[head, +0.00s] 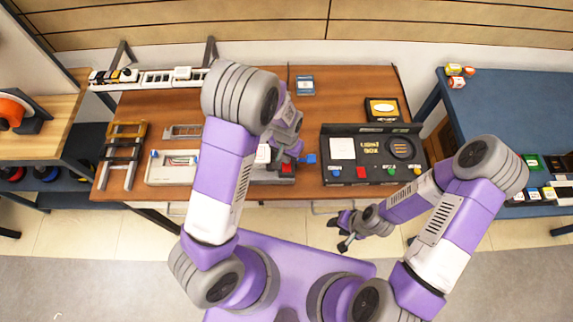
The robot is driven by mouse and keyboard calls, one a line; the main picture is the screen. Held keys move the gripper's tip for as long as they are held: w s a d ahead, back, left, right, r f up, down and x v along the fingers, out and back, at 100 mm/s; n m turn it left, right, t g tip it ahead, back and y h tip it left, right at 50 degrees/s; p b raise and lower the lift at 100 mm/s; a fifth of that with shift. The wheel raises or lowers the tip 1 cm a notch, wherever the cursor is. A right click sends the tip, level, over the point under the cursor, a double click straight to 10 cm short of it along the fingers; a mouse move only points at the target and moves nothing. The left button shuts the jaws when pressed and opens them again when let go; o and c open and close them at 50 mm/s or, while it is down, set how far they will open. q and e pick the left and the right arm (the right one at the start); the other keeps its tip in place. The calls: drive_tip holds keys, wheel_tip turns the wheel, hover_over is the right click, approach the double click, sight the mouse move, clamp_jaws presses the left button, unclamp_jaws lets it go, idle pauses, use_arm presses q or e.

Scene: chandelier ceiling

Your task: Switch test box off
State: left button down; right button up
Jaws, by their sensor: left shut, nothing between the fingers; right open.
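A low box (271,179), mostly hidden behind my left arm and gripper, lies near the table's front edge. It has a red part (287,168) on its right and a pale panel (262,154). A blue piece (309,158) shows at its right. My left gripper (284,160) is shut and empty, over this box close to the red part; I cannot tell whether it touches. A black box (352,171) with lettering and coloured buttons stands to the right. I cannot tell from lettering which is the test box. My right gripper (342,237) is open and empty, in front of the table.
The brown wooden table (240,193) also holds a white tray (172,180), a ladder-like frame (122,150), a blue card (305,85) and a black-and-yellow box (382,109). A shelf with a toy train (160,77) runs behind. A blue table (505,105) stands right.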

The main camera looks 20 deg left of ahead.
use_arm(q)
drive_tip(key=shift+f+b, duration=0.35)
drive_tip(key=shift+f, duration=0.15)
drive_tip(key=shift+r, duration=0.1)
drive_tip(key=shift+r+p, duration=2.75)
drive_tip(key=shift+r, duration=0.8)
drive_tip(key=shift+f, duration=0.1)
